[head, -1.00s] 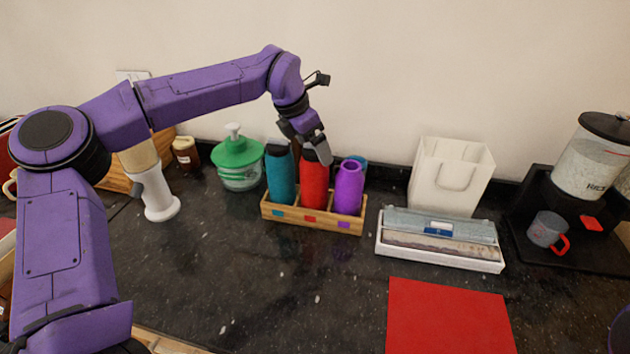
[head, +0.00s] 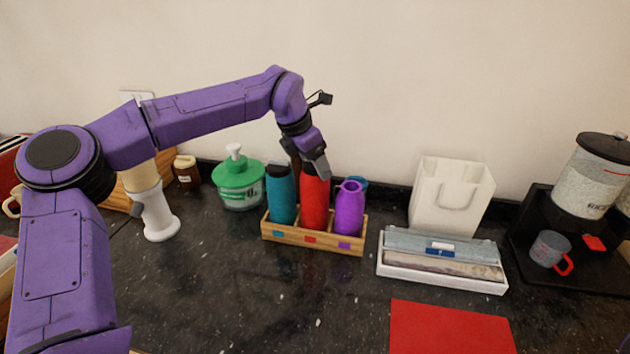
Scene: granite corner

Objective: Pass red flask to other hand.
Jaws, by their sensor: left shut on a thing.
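The red flask (head: 314,204) stands upright in the middle compartment of a wooden rack (head: 283,233). My left gripper (head: 315,170) comes down from above and is shut on the red flask's top, which its fingers partly hide. A teal flask (head: 281,196) stands in the left compartment, close beside the red one. A purple flask (head: 349,209) with a loop on top stands in the right compartment. My right gripper is not in view.
A green-lidded dispenser (head: 239,182) stands left of the rack. A long white box (head: 442,274) and a white paper bag (head: 451,196) stand to the right. A red mat (head: 449,329) lies front right. A dark coffee machine (head: 543,202) and a mug (head: 548,249) are far right. The front middle counter is clear.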

